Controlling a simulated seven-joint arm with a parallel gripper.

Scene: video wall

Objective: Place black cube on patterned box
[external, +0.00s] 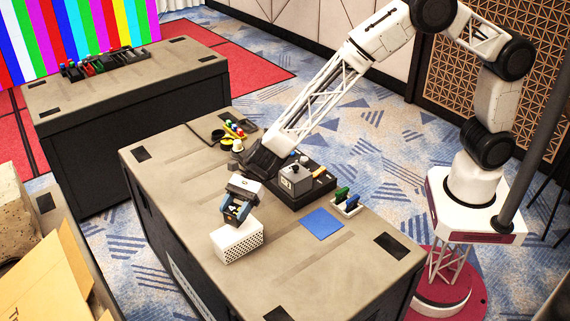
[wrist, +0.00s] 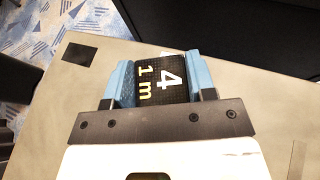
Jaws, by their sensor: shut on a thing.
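My gripper (external: 237,212) is above the middle table, pointing down over the white patterned box (external: 238,243), which has small dark perforations on its side. In the wrist view my gripper (wrist: 164,86) has its two blue fingers closed on the sides of the black cube (wrist: 172,72), whose face carries a white "4" and a yellowish "1 m".
The table (external: 170,165) also holds a black tray with a grey block (external: 296,178), a blue square (external: 321,224), a small holder with green and blue items (external: 345,203), and yellow items (external: 235,131) at the back. The table's front left is clear.

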